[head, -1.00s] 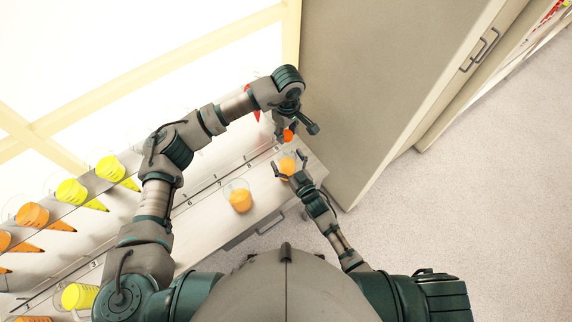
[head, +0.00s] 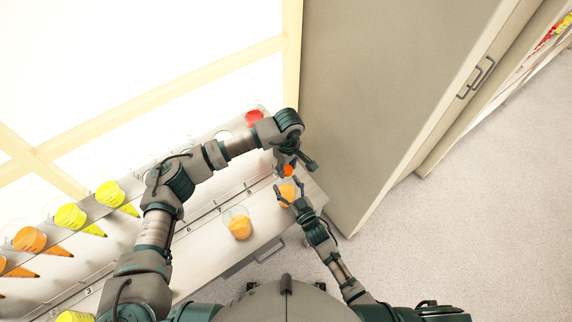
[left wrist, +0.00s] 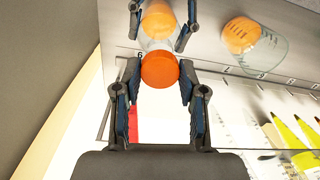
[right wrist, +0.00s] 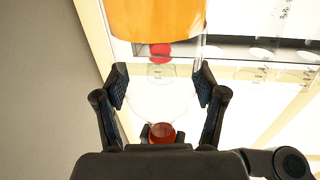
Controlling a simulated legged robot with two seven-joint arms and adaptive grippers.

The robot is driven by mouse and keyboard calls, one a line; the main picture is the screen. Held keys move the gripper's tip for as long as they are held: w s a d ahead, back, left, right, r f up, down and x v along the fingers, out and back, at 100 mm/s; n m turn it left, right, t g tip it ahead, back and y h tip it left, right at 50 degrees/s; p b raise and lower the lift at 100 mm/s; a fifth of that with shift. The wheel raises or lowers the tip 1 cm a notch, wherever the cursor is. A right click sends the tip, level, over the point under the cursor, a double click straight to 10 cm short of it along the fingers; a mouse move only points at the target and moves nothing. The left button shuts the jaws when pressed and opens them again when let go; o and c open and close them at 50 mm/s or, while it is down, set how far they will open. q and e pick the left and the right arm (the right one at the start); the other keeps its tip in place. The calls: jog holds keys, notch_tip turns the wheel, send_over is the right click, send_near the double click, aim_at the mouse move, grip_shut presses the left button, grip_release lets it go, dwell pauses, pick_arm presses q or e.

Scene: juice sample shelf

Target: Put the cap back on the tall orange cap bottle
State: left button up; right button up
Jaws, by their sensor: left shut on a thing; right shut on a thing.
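My left gripper (left wrist: 158,105) is shut on the orange cap (left wrist: 159,70), which also shows in the head view (head: 288,171). My right gripper (right wrist: 160,88) is shut on the clear bottle with orange juice (right wrist: 155,18). In the head view the bottle (head: 288,192) is between the right gripper's fingers (head: 290,188), just below the cap. In the left wrist view the cap overlaps the near end of the bottle (left wrist: 157,38). In the right wrist view the cap (right wrist: 162,133) lies beyond the bottle's clear end. Whether they touch I cannot tell.
An open clear beaker of orange juice (head: 238,226) stands on the numbered shelf (head: 205,228) left of the bottle. Yellow and orange samples (head: 70,217) line the rack at left. A red sample (head: 254,118) is behind my left arm. A grey cabinet (head: 380,90) stands at right.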

aim_at(287, 186)
pick_arm(q)
jog(key=shift+d, duration=0.1)
jog(key=shift+f, duration=0.9)
jog(key=shift+f, duration=0.5)
jog(key=m, duration=0.9)
jog(key=shift+m, duration=0.3)
jog(key=m, duration=1)
